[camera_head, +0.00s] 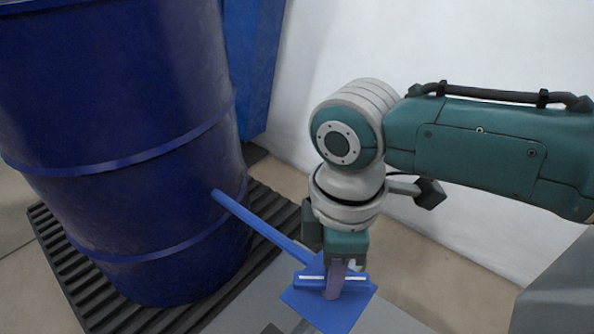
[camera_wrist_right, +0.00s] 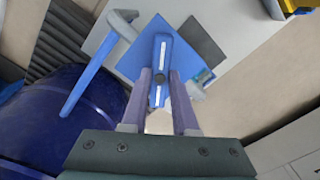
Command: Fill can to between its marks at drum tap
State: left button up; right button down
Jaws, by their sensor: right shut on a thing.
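The big blue drum (camera_head: 130,110) stands at the left in the head view, and part of it shows in the wrist view (camera_wrist_right: 85,115). My right gripper (camera_head: 336,285) points down and is shut on the upper bar of the blue can (camera_head: 325,308). In the wrist view its fingers (camera_wrist_right: 162,105) close on that bar, which bears white strips, above the can's flat blue top (camera_wrist_right: 140,62). A long blue spout (camera_head: 250,228) runs from the can toward the drum's side. I cannot pick out the drum tap or the can's marks. My left gripper is out of view.
The drum stands on a black ribbed mat (camera_head: 48,238). A grey surface (camera_head: 390,322) lies under and beside the can. A blue upright panel (camera_head: 262,60) and a white wall (camera_head: 430,50) stand behind. A yellow and blue item (camera_wrist_right: 298,5) shows at the wrist view's corner.

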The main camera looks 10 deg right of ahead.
dwell(0.4)
jog(key=c, duration=0.7)
grip_release()
jog(key=shift+r, duration=0.1)
jog(key=shift+r+p, duration=1.7)
jog(key=shift+r, duration=3.2)
